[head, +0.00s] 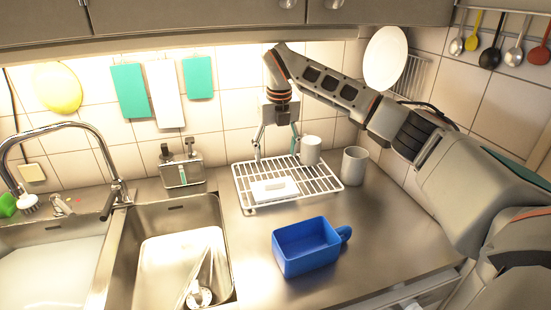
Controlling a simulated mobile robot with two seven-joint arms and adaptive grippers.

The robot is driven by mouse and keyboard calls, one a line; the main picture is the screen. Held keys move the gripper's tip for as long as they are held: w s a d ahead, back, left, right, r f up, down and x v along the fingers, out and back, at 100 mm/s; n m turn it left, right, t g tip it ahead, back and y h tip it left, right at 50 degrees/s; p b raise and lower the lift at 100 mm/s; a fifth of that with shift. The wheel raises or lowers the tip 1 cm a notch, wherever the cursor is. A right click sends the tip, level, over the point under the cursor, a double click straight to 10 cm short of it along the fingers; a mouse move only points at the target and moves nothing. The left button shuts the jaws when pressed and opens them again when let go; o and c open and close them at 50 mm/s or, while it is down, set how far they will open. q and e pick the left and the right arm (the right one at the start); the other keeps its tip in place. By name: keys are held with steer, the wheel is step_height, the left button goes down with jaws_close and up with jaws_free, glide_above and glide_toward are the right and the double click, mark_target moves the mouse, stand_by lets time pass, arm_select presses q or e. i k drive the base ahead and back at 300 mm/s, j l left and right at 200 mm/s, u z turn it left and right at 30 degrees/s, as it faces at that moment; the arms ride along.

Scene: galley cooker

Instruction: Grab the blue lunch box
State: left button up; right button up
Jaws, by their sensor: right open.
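The blue lunch box (305,247) stands upright and open-topped on the steel counter, near its front edge. A rounded blue handle sticks out on its right side. My right gripper (276,153) hangs pointing down above the back of the wire rack, behind and apart from the blue box. Its two fingers are spread with nothing between them. My left gripper is out of view.
The wire rack (326,186) holds a white box (275,190) and a white cup (311,150). A grey mug (354,166) stands to its right. Sinks (128,250) with a tap (110,165) lie left. The counter right of the blue box is clear.

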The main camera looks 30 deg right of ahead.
mark_target(301, 247)
steer(key=k, duration=1)
